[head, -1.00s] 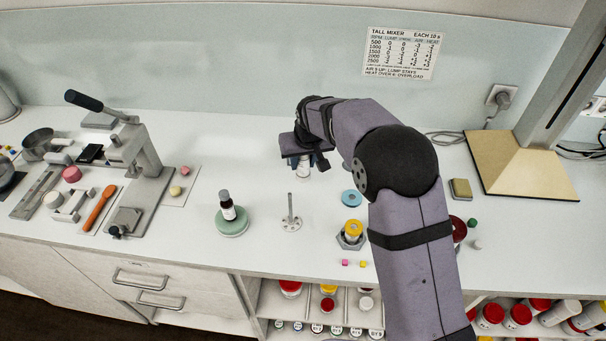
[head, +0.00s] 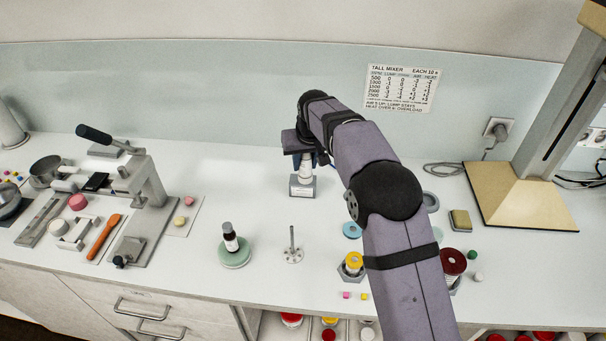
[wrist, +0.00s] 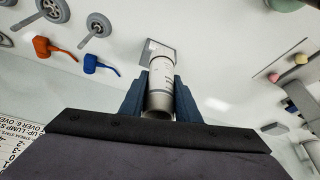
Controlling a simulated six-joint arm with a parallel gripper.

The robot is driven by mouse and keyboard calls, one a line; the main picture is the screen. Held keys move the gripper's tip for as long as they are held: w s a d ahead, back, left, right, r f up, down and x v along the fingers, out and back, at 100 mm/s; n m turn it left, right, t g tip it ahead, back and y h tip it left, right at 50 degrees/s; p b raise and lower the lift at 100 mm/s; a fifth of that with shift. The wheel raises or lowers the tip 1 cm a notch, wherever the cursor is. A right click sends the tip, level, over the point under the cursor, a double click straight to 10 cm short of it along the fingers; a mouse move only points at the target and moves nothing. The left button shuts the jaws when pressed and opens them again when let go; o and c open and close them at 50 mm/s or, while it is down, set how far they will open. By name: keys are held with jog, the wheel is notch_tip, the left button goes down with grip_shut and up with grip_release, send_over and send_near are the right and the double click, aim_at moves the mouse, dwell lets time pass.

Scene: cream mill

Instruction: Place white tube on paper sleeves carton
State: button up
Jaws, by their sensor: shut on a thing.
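My gripper (head: 304,160) is shut on the white tube (wrist: 159,88), which lies between its two blue-grey fingers in the wrist view. In the head view the tube (head: 305,170) hangs upright below the fingers. A small grey-and-white box, apparently the paper sleeves carton (head: 302,188), stands on the counter directly below the tube. In the wrist view the carton (wrist: 152,50) shows just past the tube's far end. The tube's lower end overlaps the carton in both views; I cannot tell whether they touch.
A dark bottle (head: 230,238) on a green disc, a small metal stand (head: 292,247) and a yellow-topped jar (head: 352,262) stand nearer the front. A lever press (head: 140,190) is at left. A beige-based stand (head: 515,195) is at right. Counter left of the carton is clear.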

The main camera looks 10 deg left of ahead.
notch_tip(320, 180, up, 3)
jog(key=p, duration=0.5)
send_over(303, 186)
jog(key=d, duration=0.2)
jog(key=w+p, duration=0.2)
jog(key=shift+w+d+r+m+p, duration=0.3)
jog(key=shift+w+m+p, duration=0.05)
jog(key=shift+m, duration=0.05)
jog(key=shift+f+b, duration=0.9)
jog(key=shift+f, duration=4.1)
jog(key=shift+f+b, duration=0.25)
jog(key=shift+b, duration=0.05)
